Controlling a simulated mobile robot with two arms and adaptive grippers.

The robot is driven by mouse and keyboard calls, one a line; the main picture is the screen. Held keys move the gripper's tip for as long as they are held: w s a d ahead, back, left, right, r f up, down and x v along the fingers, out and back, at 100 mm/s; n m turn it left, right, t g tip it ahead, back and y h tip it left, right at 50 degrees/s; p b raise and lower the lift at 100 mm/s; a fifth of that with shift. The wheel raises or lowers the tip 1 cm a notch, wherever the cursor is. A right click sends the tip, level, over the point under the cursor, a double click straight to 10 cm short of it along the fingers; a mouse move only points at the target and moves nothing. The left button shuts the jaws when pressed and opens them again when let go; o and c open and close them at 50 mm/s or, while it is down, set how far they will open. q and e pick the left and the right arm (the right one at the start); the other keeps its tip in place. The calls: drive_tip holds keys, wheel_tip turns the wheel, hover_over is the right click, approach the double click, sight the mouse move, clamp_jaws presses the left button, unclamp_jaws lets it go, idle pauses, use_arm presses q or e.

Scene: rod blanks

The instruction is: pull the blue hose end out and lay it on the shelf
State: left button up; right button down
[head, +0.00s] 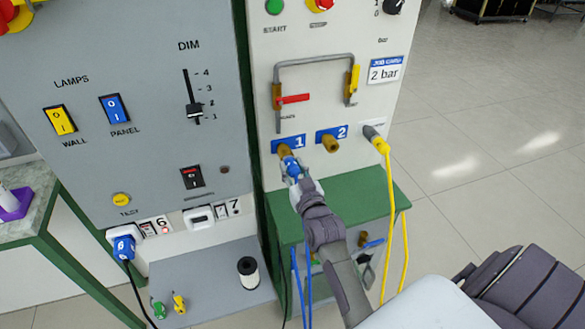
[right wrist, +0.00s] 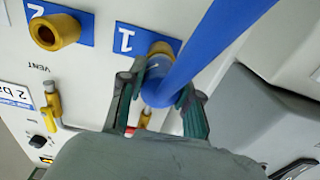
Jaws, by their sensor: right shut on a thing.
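The blue hose end (head: 291,167) is at the brass port 1 (head: 285,150) on the white panel. My right gripper (head: 295,176) is shut on it. In the right wrist view the blue hose end (right wrist: 157,92) sits between my right fingers (right wrist: 165,98), close against the brass port (right wrist: 160,50); how deep it sits in the port is hidden. The blue hose (head: 296,270) hangs below, partly behind my arm. A green shelf (head: 386,190) is under the ports. My left gripper is not in view.
The brass port 2 (head: 329,142) is empty. A yellow hose (head: 391,220) hangs from a connector at the right. A grey bent pipe (head: 315,61) with red and yellow handles is above. The grey ledge (head: 215,290) at the left holds a black-and-white spool (head: 249,273) and small plugs.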

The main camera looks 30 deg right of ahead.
drive_tip(key=shift+s+a+f, duration=0.1)
drive_tip(key=shift+s, duration=0.15)
drive_tip(key=shift+s+a+p, duration=0.1)
drive_tip(key=shift+s+p, duration=0.25)
drive_tip(key=shift+s, duration=0.3)
drive_tip(key=shift+s+a, duration=0.15)
drive_tip(key=shift+s, duration=0.25)
drive_tip(key=shift+p+v, duration=0.85)
drive_tip(key=shift+v, duration=0.45)
drive_tip(key=shift+p+v, duration=0.5)
drive_tip(key=shift+v, duration=0.5)
drive_tip(key=shift+p+v, duration=0.75)
drive_tip(key=shift+v, duration=1.1)
